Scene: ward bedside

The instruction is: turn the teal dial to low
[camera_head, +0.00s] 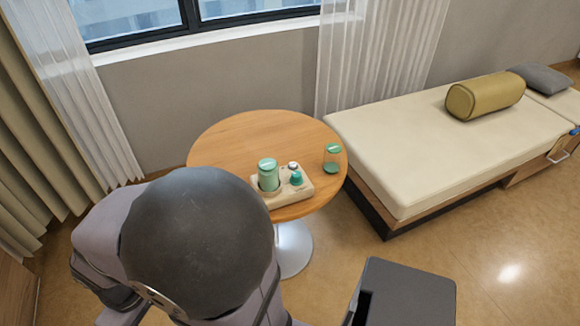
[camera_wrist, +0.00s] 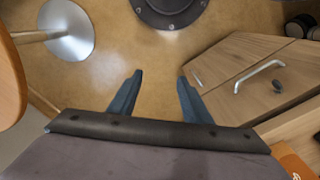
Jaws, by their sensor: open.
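The teal dial (camera_head: 296,178) sits on the right part of a small beige base unit (camera_head: 300,192) on the round wooden table. Its pointer and markings are too small to read. A green container (camera_head: 268,174) stands in the left part of the same unit, and a small white knob (camera_head: 292,166) is behind the dial. My gripper (camera_wrist: 159,82) shows in the wrist view with its two dark fingers apart and nothing between them. It points down over bare floor, away from the dial. The dial is not in the wrist view, and the gripper's fingers do not show in the head view.
The round table (camera_head: 235,135) has free room at its back and left. A cream bed (camera_head: 440,145) with a bolster (camera_head: 486,95) is at right. A wooden cabinet (camera_wrist: 245,75) is right in the wrist view.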

